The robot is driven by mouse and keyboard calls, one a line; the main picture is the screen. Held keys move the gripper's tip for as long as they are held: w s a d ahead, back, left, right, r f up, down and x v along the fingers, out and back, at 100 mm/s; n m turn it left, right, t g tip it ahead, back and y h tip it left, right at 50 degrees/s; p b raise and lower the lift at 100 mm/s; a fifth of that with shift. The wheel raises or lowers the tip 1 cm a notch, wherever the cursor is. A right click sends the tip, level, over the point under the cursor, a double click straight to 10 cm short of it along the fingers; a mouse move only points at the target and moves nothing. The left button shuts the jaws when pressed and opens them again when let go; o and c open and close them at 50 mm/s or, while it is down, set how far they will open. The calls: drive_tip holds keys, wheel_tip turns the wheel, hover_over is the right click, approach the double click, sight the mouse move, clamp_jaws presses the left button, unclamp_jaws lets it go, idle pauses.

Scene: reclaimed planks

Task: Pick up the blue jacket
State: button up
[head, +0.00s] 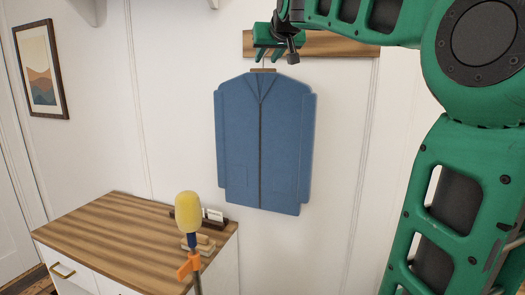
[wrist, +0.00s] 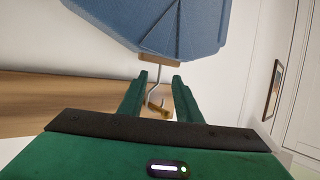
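The blue jacket (head: 263,140) hangs flat against the white wall, upright, from a hanger. In the wrist view the jacket (wrist: 160,22) appears upside down at the top. The hanger's wooden piece (wrist: 163,58) and metal hook (wrist: 164,75) show below it, with the hook reaching a wooden peg (wrist: 155,106). My gripper (head: 267,57) is just above the jacket's collar, in front of the rail. In the wrist view its fingers (wrist: 159,78) are apart, with the hook between them in the picture. I see gaps beside the hook and no clear contact.
A wooden rail (head: 340,46) is fixed to the wall behind my gripper. A white cabinet with a striped wooden top (head: 110,235) stands lower left. A yellow-headed object on a stick (head: 188,210) rises in front of it. A framed picture (head: 41,70) hangs at left.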

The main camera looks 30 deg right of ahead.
sight(263, 61)
drive_tip(key=shift+x, duration=3)
drive_tip(key=shift+r, duration=0.2)
clamp_jaws()
